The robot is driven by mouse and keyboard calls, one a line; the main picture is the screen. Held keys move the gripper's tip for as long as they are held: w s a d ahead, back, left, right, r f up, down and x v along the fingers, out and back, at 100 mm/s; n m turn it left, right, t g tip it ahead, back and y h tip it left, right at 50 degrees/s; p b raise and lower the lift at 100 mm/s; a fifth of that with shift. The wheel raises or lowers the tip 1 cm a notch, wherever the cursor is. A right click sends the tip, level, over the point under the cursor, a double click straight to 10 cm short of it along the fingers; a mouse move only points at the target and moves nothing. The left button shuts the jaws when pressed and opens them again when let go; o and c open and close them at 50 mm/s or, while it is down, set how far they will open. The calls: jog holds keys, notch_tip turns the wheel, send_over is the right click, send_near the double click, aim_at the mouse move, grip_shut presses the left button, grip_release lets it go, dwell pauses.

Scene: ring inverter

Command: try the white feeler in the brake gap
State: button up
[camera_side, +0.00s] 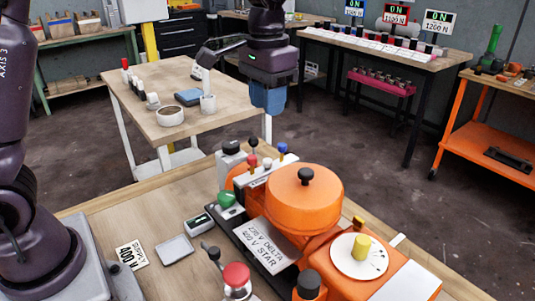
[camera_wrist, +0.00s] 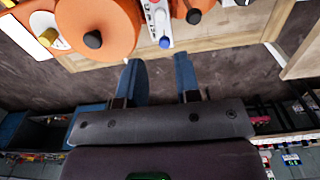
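My gripper (camera_side: 268,97) hangs above the far edge of the workbench, clear of the things on it. In the wrist view its two blue fingers (camera_wrist: 160,66) are apart with nothing between them. A pale rack (camera_side: 258,177) on the bench holds feelers with coloured knobs, including a red knob (camera_side: 252,161), a blue knob (camera_side: 283,148) and a pale one that looks like the white feeler (camera_side: 267,163). The rack also shows in the wrist view (camera_wrist: 155,18). The orange machine (camera_side: 304,200) stands beside the rack; I cannot make out the brake gap on it.
A yellow knob (camera_side: 362,246) on a white dial sits at the machine's front right. A red button (camera_side: 236,275) and a label plate (camera_side: 267,247) are in front. A second table (camera_side: 225,100) behind carries small items.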

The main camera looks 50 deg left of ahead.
aim_at(267, 160)
notch_tip(267, 160, down, 12)
jog(key=shift+r, duration=0.2)
dwell(0.4)
